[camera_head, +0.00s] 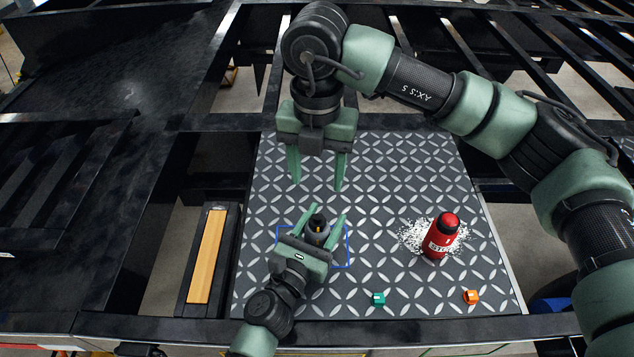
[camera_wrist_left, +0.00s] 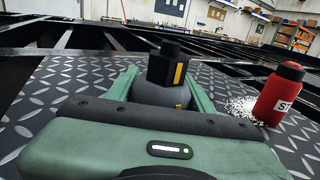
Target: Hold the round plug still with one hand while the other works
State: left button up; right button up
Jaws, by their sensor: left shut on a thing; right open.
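The round plug (camera_head: 317,229) is dark grey and black with a yellow mark. It stands upright on the patterned metal plate, inside a blue outlined square (camera_head: 347,248). My left gripper (camera_head: 326,214) is shut on the plug, with a green finger on each side. The left wrist view shows the plug (camera_wrist_left: 168,80) between the fingers; its lower part is hidden behind the gripper body. My right gripper (camera_head: 316,180) is open and empty, fingers pointing down, beyond the plug and apart from it.
A red bottle (camera_head: 440,238) with a label stands to the right amid white granules (camera_head: 412,236). A wooden strip (camera_head: 207,255) lies left of the metal plate (camera_head: 390,170). Dark beams with open gaps surround it.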

pick_arm(q)
jog(key=o, duration=1.6)
